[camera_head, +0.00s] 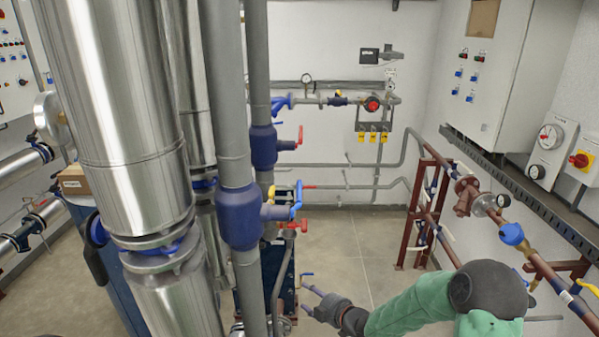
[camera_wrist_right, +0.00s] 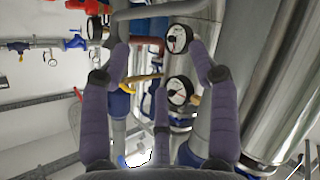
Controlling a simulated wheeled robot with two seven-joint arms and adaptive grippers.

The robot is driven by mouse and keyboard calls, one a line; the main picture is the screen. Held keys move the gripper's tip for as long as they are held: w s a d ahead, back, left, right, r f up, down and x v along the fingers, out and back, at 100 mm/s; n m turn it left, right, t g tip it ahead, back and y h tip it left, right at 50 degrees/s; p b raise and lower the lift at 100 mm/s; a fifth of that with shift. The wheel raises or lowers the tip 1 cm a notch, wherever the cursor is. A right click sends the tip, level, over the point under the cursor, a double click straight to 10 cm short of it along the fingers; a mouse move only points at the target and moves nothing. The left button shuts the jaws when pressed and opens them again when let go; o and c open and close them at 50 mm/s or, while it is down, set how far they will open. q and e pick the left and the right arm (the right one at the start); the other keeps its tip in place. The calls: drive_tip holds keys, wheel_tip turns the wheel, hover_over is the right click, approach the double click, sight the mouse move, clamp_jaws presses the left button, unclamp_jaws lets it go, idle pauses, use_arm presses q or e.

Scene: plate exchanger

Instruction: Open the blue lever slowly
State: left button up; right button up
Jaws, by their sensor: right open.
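A blue lever (camera_head: 297,199) stands on a valve beside the thick grey pipe, left of the picture's middle in the head view. It points roughly upward, and a red handle is close to it. My right gripper (camera_head: 309,300) is below and slightly right of this lever, apart from it, with its arm coming in from the lower right. Its fingers are spread and empty. In the right wrist view the open fingers (camera_wrist_right: 160,75) frame pressure gauges and pipes; I cannot pick out the blue lever there for certain. My left gripper is not in view.
Large silver insulated pipes (camera_head: 115,90) and grey pipes (camera_head: 228,90) stand close left of the gripper. Another blue lever (camera_head: 279,104) sits higher up. A brown pipe rack (camera_head: 425,215) and wall pipework are on the right. The floor (camera_head: 350,240) between is clear.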

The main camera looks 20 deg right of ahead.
drive_tip(key=w+d+r+n+t+y+p, duration=0.1)
drive_tip(key=d+r+n+p, duration=0.15)
drive_tip(key=r, duration=0.75)
drive_tip(key=w+d+r+n+t+y+p, duration=0.15)
drive_tip(key=r+n+p, duration=0.25)
drive_tip(key=r, duration=0.6)
drive_tip(key=n+p, duration=0.3)
drive_tip(key=n, duration=0.2)
approach(299, 188)
use_arm(q)
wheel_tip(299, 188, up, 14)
drive_tip(key=p, duration=0.2)
drive_tip(key=shift+p, duration=0.3)
use_arm(e)
drive_tip(key=shift+t+y, duration=0.35)
drive_tip(key=shift+y, duration=0.1)
drive_tip(key=x, duration=0.3)
drive_tip(key=f+x, duration=0.1)
drive_tip(key=x, duration=0.6)
drive_tip(key=shift+w+d+f, duration=0.1)
drive_tip(key=shift+f, duration=0.15)
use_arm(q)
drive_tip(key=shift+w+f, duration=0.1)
use_arm(e)
drive_tip(key=shift+c, duration=0.3)
